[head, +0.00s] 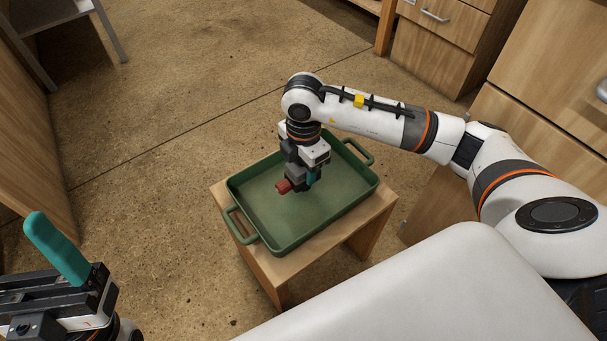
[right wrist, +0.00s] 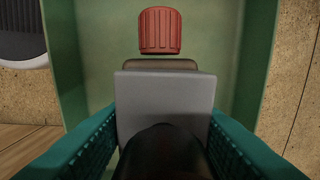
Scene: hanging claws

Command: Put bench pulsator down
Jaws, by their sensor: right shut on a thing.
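The bench pulsator is a grey block with a dark near part and a ribbed red knob; its red knob (head: 283,186) shows in the head view beside the gripper. In the right wrist view the grey body of the pulsator (right wrist: 165,100) sits between the teal fingers. My right gripper (head: 307,175) is shut on it, pointing down over the green tray (head: 265,232). Whether the pulsator touches the tray floor is not clear. My left gripper (head: 58,248) is at the lower left, with one teal finger showing; its opening cannot be judged.
The tray, with a handle at each end, stands on a small wooden stool (head: 270,275). The rest of the tray floor looks bare. Wooden drawers (head: 440,45) stand at the upper right, and a wooden panel (head: 30,150) at the left. Open floor surrounds the stool's left side.

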